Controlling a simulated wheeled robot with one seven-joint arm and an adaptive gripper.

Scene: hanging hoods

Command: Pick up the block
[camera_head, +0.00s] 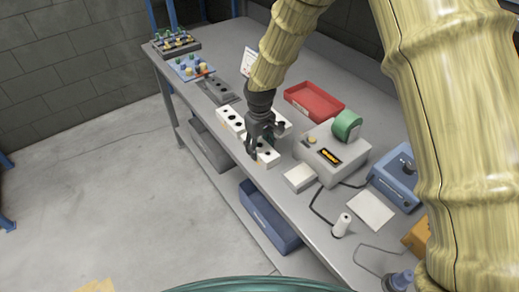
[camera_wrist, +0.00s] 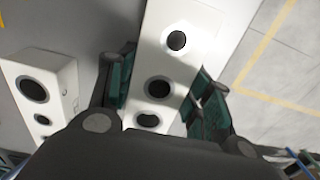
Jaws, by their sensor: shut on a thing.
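A white block (camera_wrist: 196,22) with several dark round holes lies between the green-padded fingers of my gripper (camera_wrist: 163,98) in the wrist view. The fingers are shut on it from both sides, and my gripper's body hides its lower end. In the head view my gripper (camera_head: 264,142) points down at the white block (camera_head: 268,158) near the table's front edge and hides part of it. I cannot tell whether the block is clear of the table.
Another white holed block (camera_wrist: 45,85) lies close by on the left in the wrist view. The grey table (camera_head: 309,213) also holds a red tray (camera_head: 315,102), a grey device (camera_head: 330,153) with a green roll, and a small white box (camera_head: 299,177). A blue bin (camera_head: 268,215) sits below.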

